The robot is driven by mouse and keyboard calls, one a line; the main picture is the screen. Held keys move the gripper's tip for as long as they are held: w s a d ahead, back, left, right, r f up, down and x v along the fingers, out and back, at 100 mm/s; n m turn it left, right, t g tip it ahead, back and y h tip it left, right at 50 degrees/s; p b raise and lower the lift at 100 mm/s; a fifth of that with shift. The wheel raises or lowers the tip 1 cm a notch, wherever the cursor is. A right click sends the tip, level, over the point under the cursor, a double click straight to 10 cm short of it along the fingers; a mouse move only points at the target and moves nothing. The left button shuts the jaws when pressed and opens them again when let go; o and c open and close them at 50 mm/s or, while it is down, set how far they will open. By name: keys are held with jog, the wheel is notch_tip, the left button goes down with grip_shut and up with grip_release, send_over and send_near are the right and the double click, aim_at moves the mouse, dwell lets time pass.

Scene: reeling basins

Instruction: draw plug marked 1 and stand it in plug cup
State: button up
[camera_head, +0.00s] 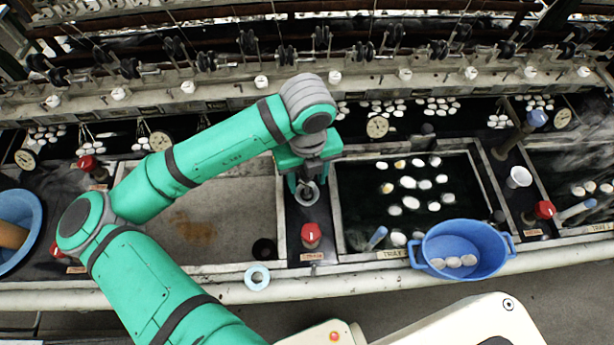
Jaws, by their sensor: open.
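A red-topped plug (311,234) stands upright on the dark strip between two basins. A small label (312,257) sits in front of it, too small to read surely; I take this as the plug marked 1. My gripper (307,188) is open, pointing down just behind the plug and apart from it. A pale round cup (308,198) shows beneath and between the fingers, partly hidden by them; I cannot tell whether they touch it. A similar white cup (519,177) stands at the right, beside another red-topped piece (545,209). Which is the plug cup is unclear.
The right basin (343,215) holds dark water with several white cocoons. A blue tub (438,238) with cocoons sits on the front ledge. Reeling gear lines the back.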

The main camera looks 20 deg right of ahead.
notch_tip(320, 180, up, 10)
jog(key=shift+d+r, duration=0.1)
jog(key=shift+r, duration=0.3)
dwell(1.5)
